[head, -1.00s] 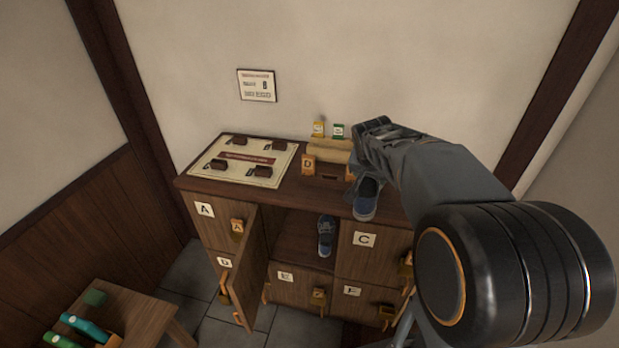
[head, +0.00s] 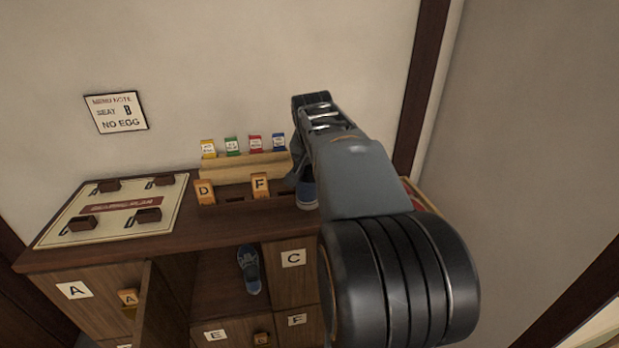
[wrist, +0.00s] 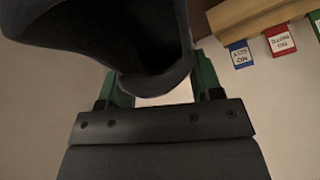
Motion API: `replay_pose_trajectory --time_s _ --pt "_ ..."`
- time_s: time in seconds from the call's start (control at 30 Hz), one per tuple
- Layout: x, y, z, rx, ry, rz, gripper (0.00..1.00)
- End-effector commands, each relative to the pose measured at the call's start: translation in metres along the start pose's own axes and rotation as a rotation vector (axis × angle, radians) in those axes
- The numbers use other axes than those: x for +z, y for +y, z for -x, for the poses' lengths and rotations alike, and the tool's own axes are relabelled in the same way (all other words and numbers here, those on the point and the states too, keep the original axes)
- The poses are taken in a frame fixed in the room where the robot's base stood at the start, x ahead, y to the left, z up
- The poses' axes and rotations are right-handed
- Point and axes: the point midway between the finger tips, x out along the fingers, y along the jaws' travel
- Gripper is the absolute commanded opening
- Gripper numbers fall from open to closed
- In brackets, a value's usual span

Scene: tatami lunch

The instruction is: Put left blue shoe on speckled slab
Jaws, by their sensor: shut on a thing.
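My gripper (wrist: 155,88) is shut on a blue shoe (wrist: 105,35), which hangs between the green fingers in the wrist view. In the head view the lower part of this shoe (head: 307,192) shows beside my arm, above the right part of the cabinet top; the arm hides the rest. I cannot tell whether it touches anything. A second blue shoe (head: 249,269) lies in the open compartment of the cabinet. I cannot tell from the shapes which shoe is the left one. No speckled slab can be made out.
The wooden cabinet (head: 150,240) has its compartment door (head: 162,305) standing open. On top are a seating board (head: 75,210), a rack with coloured packets (head: 240,170), and tags D (head: 203,192) and F (head: 260,186). A menu note (head: 116,112) hangs on the wall.

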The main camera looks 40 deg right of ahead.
Motion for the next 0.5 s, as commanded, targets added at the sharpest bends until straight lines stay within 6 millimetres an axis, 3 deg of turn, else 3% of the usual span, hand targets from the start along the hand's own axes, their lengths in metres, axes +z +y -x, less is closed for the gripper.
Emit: replay_pose_trajectory --time_s 0.17,0.3,0.5 --pt "-0.029 -0.004 -0.040 0.002 -0.003 -0.002 0.08" --pt "-0.032 -0.005 -0.070 0.001 -0.002 0.000 0.08" --pt "-0.037 -0.005 -0.093 0.000 0.002 0.000 0.08"
